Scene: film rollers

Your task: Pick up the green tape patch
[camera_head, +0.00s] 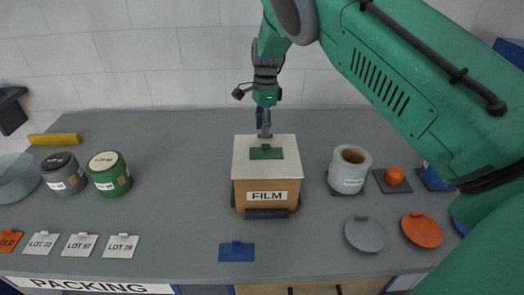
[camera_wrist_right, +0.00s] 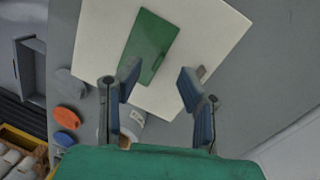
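The green tape patch (camera_head: 266,152) lies flat on the pale top of the box labelled FILM (camera_head: 240,170), with a small raised tab. In the right wrist view the patch (camera_wrist_right: 150,42) is just beyond the fingertips, nearer the left finger. My right gripper (camera_head: 264,130) hangs pointing down above the back part of the box top. In the wrist view its two blue fingers (camera_wrist_right: 158,84) are spread with nothing between them. I cannot tell the exact height of the tips over the box. My left gripper does not show.
A green roll (camera_head: 110,175) and a grey roll (camera_head: 64,175) stand left; a white roll (camera_head: 349,170) stands right of the box. A blue patch (camera_head: 237,252) lies in front. Grey (camera_head: 365,235) and orange (camera_head: 422,230) discs lie right. Several lot tags (camera_head: 81,246) lie front left.

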